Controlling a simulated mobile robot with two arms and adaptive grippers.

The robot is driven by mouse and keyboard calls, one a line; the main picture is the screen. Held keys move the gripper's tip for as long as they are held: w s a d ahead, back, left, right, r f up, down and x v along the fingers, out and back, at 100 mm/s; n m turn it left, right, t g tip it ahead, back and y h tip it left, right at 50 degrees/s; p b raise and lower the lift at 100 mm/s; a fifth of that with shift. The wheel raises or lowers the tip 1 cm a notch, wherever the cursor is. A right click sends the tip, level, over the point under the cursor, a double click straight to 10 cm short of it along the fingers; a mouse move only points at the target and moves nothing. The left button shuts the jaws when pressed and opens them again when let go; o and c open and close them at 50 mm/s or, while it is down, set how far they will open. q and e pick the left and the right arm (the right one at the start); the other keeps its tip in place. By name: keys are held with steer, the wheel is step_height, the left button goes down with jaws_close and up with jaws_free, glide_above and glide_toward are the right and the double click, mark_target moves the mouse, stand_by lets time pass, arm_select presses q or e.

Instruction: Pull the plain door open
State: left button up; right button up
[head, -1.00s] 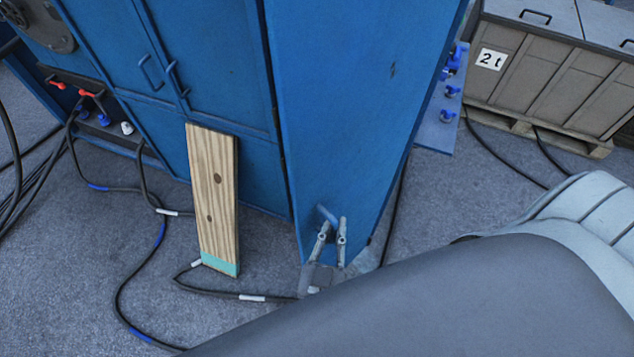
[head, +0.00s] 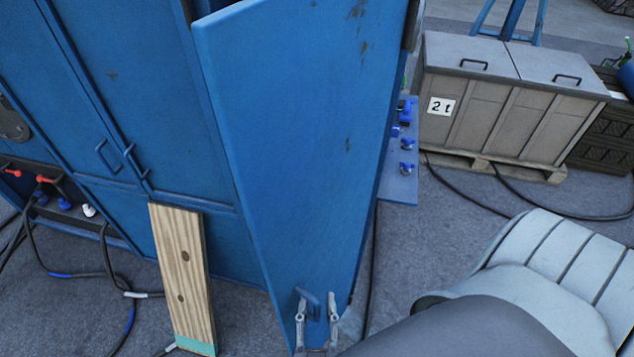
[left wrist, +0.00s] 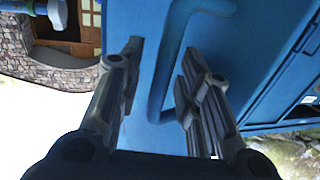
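My left gripper (head: 317,306) is at this handle, with one finger on each side. In the left wrist view the handle (left wrist: 156,90) runs between the two spread fingers (left wrist: 158,75), with room visible beside it. The fingers do not look closed on it. My right gripper is in neither view.
A wooden board (head: 182,270) leans against the cabinet, left of the door. Black cables (head: 118,275) lie on the floor at left. A grey crate (head: 490,115) marked "2 t" stands on a pallet at back right. Blue valves (head: 405,145) stick out right of the door.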

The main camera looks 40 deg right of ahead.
arm_select(q)
steer(key=v, duration=1.2)
